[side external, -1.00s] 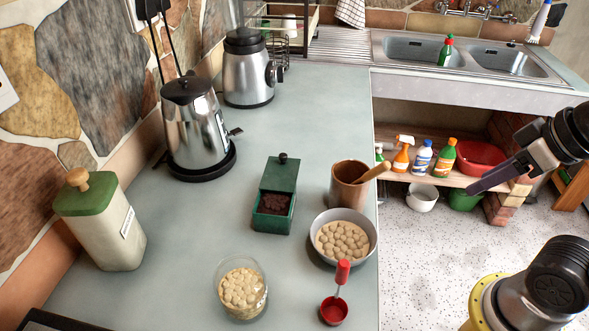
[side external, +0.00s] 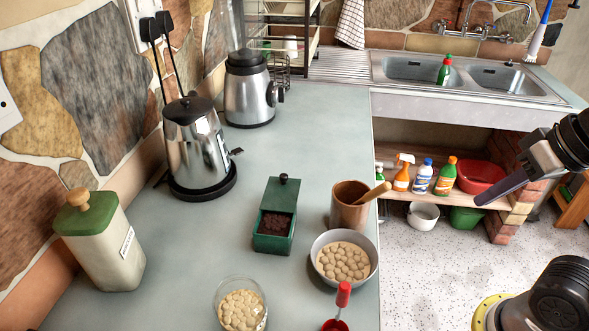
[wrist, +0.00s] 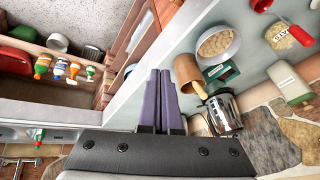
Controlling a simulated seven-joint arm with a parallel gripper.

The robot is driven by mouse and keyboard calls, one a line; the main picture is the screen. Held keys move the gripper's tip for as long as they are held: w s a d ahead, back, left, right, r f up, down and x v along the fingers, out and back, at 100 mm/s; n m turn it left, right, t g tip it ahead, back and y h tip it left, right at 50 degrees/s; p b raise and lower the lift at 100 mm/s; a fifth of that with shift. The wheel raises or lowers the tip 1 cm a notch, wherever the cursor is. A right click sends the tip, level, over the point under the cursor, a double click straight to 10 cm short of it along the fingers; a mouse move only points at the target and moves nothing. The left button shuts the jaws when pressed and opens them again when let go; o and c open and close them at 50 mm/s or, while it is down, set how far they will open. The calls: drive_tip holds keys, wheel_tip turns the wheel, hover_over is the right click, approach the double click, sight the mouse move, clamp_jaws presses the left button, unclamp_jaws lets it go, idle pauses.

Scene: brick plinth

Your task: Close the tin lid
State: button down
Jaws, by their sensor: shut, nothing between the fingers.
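The small green tin (side external: 273,240) stands open on the counter, with dark brown contents inside. Its lid (side external: 281,195) stands raised at the far side, with a dark knob on top. The tin also shows in the wrist view (wrist: 226,76), small and partly covered by the mug and bowl. My gripper (side external: 478,203) is off the counter's right side, well apart from the tin. In the wrist view my gripper's two purple fingers (wrist: 160,73) are together with nothing between them.
A brown mug (side external: 346,213) with a wooden handle and a bowl of beige pieces (side external: 343,262) stand right of the tin. A glass jar (side external: 240,305) and red scoop (side external: 342,300) are in front. A kettle (side external: 197,150) and green-lidded canister (side external: 104,245) stand left. Counter behind the tin is clear.

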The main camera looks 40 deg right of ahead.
drive_tip(key=w+a+r+m+g+y, duration=0.1)
drive_tip(key=w+a+r+m+y, duration=0.15)
drive_tip(key=w, duration=0.35)
drive_tip(key=w+a+r+m+g+y, duration=0.1)
drive_tip(key=w+r+m, duration=0.3)
drive_tip(key=w, duration=0.2)
drive_tip(key=w+a+r+m+g+y, duration=0.1)
drive_tip(key=w+a+r+m, duration=0.1)
drive_tip(key=w+r+m, duration=0.35)
drive_tip(key=w+d+f+m+g+y, duration=0.1)
drive_tip(key=w+f, duration=0.2)
drive_tip(key=w, duration=0.4)
drive_tip(key=w+d+f+g+y, duration=0.1)
drive_tip(key=w+f+y, duration=0.1)
drive_tip(key=w+f, duration=0.3)
drive_tip(key=m, duration=0.2)
approach(286, 181)
wheel_tip(286, 181, down, 4)
drive_tip(key=w+d, duration=0.1)
drive_tip(key=a, duration=0.1)
drive_tip(key=a+f, duration=0.1)
drive_tip(key=shift+w+a+g, duration=0.1)
drive_tip(key=shift+a+g, duration=0.2)
drive_tip(key=shift+a, duration=0.55)
